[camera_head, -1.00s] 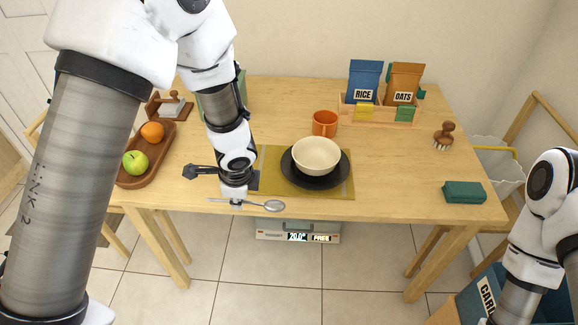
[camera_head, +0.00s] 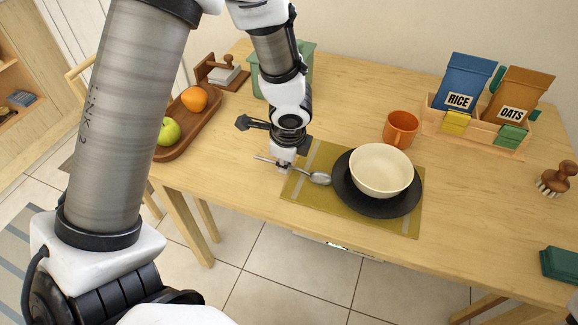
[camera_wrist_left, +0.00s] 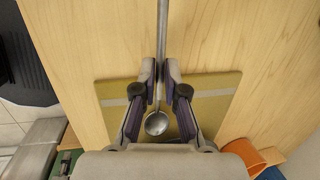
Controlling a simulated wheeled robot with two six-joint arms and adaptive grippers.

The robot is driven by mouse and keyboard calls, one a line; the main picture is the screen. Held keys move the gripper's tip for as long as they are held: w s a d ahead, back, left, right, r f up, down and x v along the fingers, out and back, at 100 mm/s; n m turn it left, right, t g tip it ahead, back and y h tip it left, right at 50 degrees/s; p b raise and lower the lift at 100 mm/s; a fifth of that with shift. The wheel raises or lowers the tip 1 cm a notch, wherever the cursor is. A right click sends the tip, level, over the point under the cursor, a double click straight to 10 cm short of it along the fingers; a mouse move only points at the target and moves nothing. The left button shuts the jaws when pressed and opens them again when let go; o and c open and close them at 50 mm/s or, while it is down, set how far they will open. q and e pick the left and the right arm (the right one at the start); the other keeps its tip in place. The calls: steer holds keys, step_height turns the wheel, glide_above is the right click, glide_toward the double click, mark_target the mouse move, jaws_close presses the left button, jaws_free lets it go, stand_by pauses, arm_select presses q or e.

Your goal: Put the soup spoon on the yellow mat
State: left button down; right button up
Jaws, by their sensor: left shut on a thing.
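My left gripper (camera_head: 284,166) is shut on the handle of the silver soup spoon (camera_head: 320,178). The spoon's bowl points right and shows over the left part of the yellow mat (camera_head: 388,225); I cannot tell whether it touches. In the left wrist view the spoon (camera_wrist_left: 157,123) runs between the fingers of the left gripper (camera_wrist_left: 161,72), with the mat (camera_wrist_left: 210,84) below. A black plate (camera_head: 350,196) with a cream bowl (camera_head: 381,169) stands on the mat's right part. My right gripper is not in view.
An orange mug (camera_head: 400,129) stands behind the bowl. A wooden tray (camera_head: 204,122) with fruit is at the left. A wooden box (camera_head: 436,117) with rice and oats packets is at the back right. The mat's left strip has bare room.

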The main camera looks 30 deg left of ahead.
arm_select(q)
steer(key=shift+s+r, duration=0.2)
steer(key=shift+a+f, duration=0.15)
steer(key=shift+f, duration=0.05)
steer(key=c, duration=1.7)
jaws_free()
steer(key=o, duration=0.5)
steer(key=shift+w, duration=0.1)
